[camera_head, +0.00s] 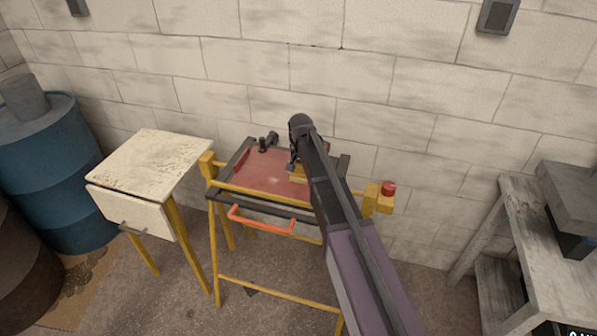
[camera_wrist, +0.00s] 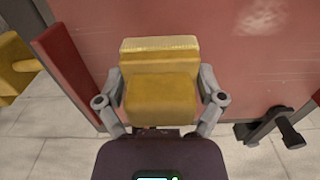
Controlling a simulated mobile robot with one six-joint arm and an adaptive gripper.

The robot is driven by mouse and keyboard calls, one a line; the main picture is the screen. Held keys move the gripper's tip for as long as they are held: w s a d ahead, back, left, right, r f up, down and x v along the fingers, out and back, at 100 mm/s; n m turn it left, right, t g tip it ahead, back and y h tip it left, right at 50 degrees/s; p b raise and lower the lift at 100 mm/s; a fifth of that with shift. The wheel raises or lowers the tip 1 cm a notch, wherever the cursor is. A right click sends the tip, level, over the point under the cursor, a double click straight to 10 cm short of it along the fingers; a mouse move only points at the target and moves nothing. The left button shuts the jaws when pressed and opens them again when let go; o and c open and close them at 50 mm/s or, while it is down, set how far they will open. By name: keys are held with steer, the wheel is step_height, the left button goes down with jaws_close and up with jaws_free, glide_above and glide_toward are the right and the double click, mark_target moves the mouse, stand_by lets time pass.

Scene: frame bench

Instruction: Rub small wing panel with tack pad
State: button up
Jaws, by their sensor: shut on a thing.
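The small wing panel (camera_head: 262,178) is a dull red sheet lying on the yellow frame bench. It also fills the upper part of the wrist view (camera_wrist: 238,65), with a pale smeared patch at its upper right. My gripper (camera_wrist: 160,98) is shut on the yellow tack pad (camera_wrist: 160,88), with one finger on each side of it. The pad is over the panel; I cannot tell whether it touches the surface. In the head view my arm hides the right part of the panel and most of the gripper, and a bit of yellow shows beside it.
Dark clamps (camera_head: 267,142) stand at the panel's back edge, and one shows in the wrist view (camera_wrist: 272,128). The bench has an orange handle (camera_head: 262,221) and a red button (camera_head: 389,188). A worn cabinet (camera_head: 155,165) stands left, a grey table (camera_head: 520,220) right, a block wall behind.

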steer(key=shift+d, duration=0.15)
steer(key=shift+r+p, duration=0.6)
steer(key=shift+p, duration=0.15)
steer(key=shift+r+p, duration=2.3)
steer(key=shift+r, duration=0.05)
steer(key=shift+r+p, duration=1.5)
steer(key=a, duration=1.2)
steer(key=shift+s+f+b, duration=0.35)
steer(key=shift+f+b, duration=0.05)
